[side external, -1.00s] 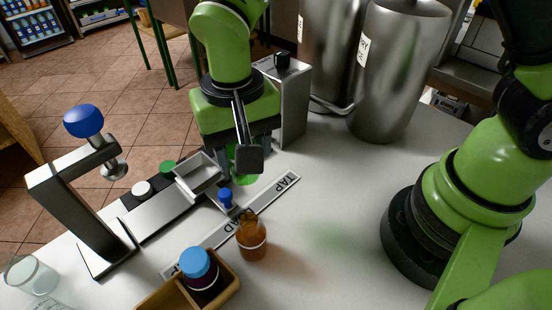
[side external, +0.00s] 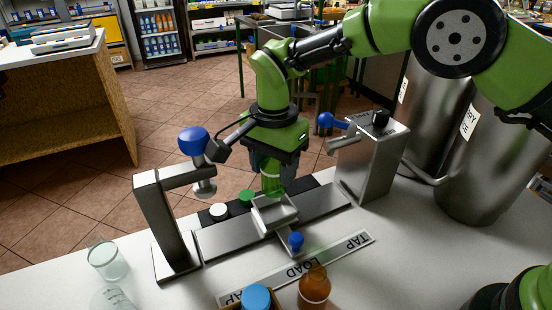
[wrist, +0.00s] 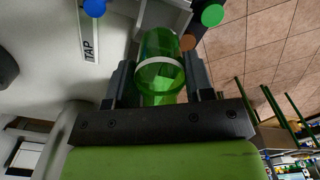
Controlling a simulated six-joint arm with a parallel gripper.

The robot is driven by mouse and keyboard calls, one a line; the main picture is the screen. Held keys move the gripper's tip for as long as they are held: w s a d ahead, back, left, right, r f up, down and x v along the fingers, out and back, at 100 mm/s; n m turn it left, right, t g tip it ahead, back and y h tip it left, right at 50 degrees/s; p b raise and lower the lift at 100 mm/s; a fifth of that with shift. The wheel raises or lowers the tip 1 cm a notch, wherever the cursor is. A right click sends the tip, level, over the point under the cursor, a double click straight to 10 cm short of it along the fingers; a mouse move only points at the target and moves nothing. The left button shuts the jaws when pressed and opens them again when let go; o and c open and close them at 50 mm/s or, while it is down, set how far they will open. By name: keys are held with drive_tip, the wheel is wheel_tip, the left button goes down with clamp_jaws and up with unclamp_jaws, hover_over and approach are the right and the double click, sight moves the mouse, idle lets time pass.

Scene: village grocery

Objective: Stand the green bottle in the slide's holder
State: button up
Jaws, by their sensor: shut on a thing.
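My gripper (side external: 270,178) is shut on the green bottle (side external: 271,182), which is see-through with a pale band. In the wrist view the bottle (wrist: 160,75) sits between the two dark fingers. The slide's holder (side external: 274,213) is a small, shallow grey tray on the metal rail, with a blue knob (side external: 295,240) at its front. In the side view the bottle is upright just behind and above the holder, its lower end partly hidden. In the wrist view the bottle overlaps the holder (wrist: 168,15). I cannot tell whether it touches it.
A press with a blue ball (side external: 193,140) stands left, a metal tap box (side external: 374,158) right. A green cap (side external: 246,197) and white cap (side external: 219,211) lie behind the rail. A brown bottle (side external: 314,289), blue-capped bottle (side external: 256,297) and glass (side external: 107,260) are in front.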

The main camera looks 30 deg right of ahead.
sight(274, 192)
drive_tip(key=shift+f, duration=2.65)
drive_tip(key=shift+f, duration=0.4)
drive_tip(key=o, duration=1.3)
drive_tip(key=shift+r, duration=4)
